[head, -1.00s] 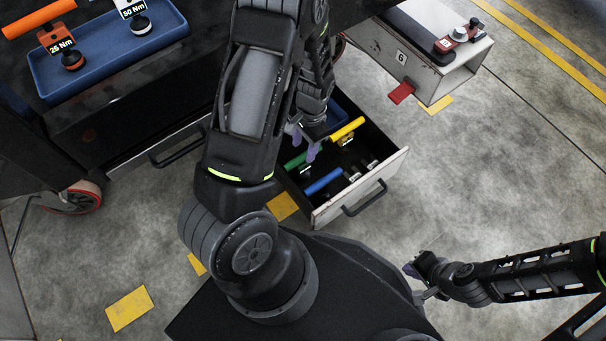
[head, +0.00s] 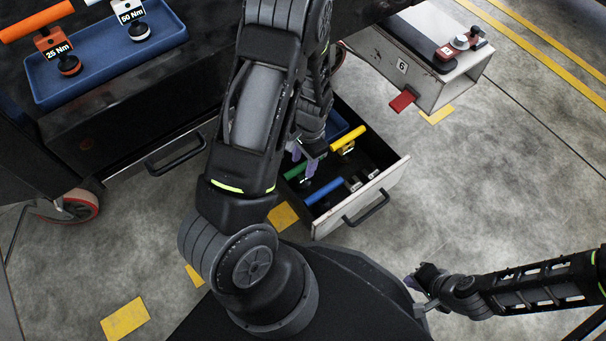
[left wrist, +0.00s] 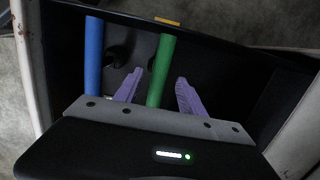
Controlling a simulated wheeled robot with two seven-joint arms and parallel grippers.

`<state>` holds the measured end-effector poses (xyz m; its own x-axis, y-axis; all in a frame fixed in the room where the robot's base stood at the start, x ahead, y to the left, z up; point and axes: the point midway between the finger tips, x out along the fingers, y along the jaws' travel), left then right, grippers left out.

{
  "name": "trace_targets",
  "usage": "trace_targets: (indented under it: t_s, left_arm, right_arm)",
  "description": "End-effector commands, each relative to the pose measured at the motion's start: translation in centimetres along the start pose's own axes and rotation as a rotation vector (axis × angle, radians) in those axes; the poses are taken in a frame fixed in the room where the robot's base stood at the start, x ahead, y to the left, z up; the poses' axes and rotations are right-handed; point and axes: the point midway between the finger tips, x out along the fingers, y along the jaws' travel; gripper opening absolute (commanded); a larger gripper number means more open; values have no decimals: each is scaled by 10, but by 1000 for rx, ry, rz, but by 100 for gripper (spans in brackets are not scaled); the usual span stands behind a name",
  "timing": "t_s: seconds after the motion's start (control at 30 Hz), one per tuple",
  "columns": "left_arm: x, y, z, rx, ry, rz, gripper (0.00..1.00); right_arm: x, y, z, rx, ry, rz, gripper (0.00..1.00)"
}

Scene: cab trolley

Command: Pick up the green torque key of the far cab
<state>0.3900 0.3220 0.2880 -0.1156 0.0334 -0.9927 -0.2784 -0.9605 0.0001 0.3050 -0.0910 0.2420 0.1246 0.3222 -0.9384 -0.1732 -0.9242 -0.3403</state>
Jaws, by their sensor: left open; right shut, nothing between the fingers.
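The green torque key (head: 294,173) lies in the open drawer, its handle partly hidden by my left gripper in the head view. My left gripper (head: 303,161) is open over the drawer. In the left wrist view the green handle (left wrist: 161,67) shows between the two purple fingers of my left gripper (left wrist: 157,92), apart from both; its lower end is hidden by the gripper body. I cannot tell how far the fingertips reach down beside it. My right gripper (head: 416,284) is shut and empty, low at the right, away from the drawer.
A blue key (head: 327,190), also in the left wrist view (left wrist: 94,58), and a yellow key (head: 347,139) lie in the drawer (head: 365,197). A blue tray (head: 100,62) with 25 and 50 Nm keys sits on the cab top. A grey box (head: 455,85) marked 6 stands at upper right.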

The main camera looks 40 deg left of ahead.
Motion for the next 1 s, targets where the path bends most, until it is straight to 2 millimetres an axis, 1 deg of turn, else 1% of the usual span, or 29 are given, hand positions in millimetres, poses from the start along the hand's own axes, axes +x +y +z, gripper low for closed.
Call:
trace_targets:
  t_s: [0.13,0.3,0.4,0.5,1.0]
  left_arm:
    - [13,1,0,0,-2,1,47]
    - [40,2,1,-2,-2,1,47]
    - [50,2,1,-1,-2,0,47]
    - [53,2,0,0,0,0,47]
    - [52,2,1,0,0,0,47]
  right_arm:
    - [9,3,0,0,3,0,0]
    - [28,9,-2,1,10,0,0]
    - [32,10,-2,2,15,0,0]
    - [33,10,-3,2,17,0,0]
    - [32,10,-3,2,17,0,0]
